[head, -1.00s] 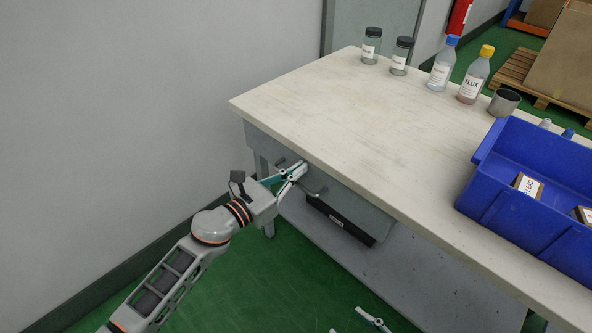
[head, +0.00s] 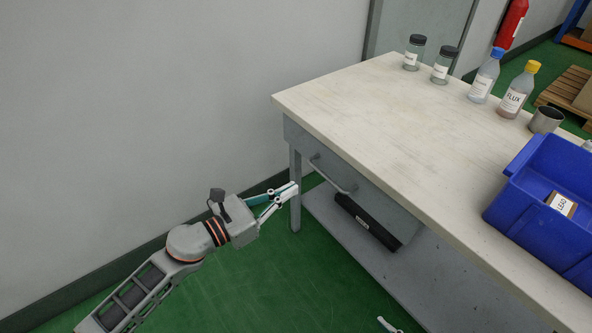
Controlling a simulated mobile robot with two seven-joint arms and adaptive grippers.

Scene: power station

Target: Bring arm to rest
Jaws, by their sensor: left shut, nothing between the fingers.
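My left gripper (head: 291,188) is shut and empty. It hangs in the air over the green floor, in front of the left end of the workbench (head: 395,120). Its arm comes in from the lower left. The gripper is just left of the drawer handle (head: 335,176) and apart from it in the picture. The drawer (head: 380,195) under the bench top looks closed. Of my right gripper only a small tip (head: 388,325) shows at the bottom edge, and its jaws cannot be made out.
A blue bin (head: 530,210) holding a labelled box (head: 562,204) stands at the bench's right. Jars (head: 414,52), bottles (head: 485,76) and a metal cup (head: 546,120) line the far edge. A black case (head: 366,222) lies on the lower shelf. A wall (head: 150,110) bounds the left.

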